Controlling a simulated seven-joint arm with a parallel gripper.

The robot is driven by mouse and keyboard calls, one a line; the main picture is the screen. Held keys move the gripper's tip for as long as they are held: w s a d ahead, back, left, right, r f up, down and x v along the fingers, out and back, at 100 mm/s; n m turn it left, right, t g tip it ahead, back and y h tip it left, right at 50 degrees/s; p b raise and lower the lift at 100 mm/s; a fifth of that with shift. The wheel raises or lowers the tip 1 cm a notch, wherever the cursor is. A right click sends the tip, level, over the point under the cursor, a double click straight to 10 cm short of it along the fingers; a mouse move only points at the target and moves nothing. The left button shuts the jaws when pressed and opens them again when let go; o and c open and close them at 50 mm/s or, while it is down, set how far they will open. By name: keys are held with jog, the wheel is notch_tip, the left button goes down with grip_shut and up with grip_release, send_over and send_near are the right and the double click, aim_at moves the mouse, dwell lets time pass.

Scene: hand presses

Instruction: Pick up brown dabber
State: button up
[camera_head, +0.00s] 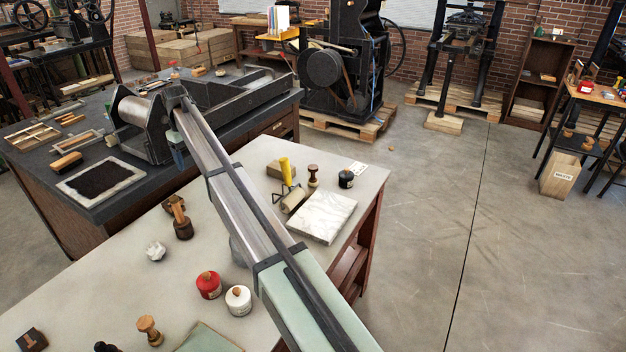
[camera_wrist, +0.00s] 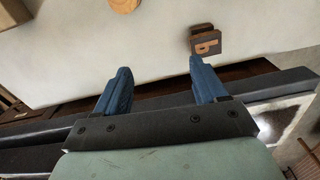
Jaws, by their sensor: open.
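A brown letter block (camera_wrist: 206,42) lies beyond the right finger.
A white crumpled piece (camera_head: 155,250), a red tin (camera_head: 208,286), a white tin (camera_head: 238,300) and a wooden-handled stamp (camera_head: 149,330) stand nearby. A press (camera_head: 140,125) is on the dark bench. A marble slab (camera_head: 322,216) lies right of my arm.

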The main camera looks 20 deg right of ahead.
jog(key=w+d+m, duration=0.1)
jog(key=w+d, duration=0.1)
jog(key=d, duration=0.9)
jog(key=m+t, duration=0.5)
jog(key=m, duration=0.2)
send_near(313, 167)
jog(key=x, duration=0.5)
jog(key=shift+s+f, duration=0.2)
jog(key=shift+f, duration=0.3)
jog(key=shift+w+x, duration=0.25)
jog(key=shift+x, duration=2.45)
jog(key=shift+r, duration=0.2)
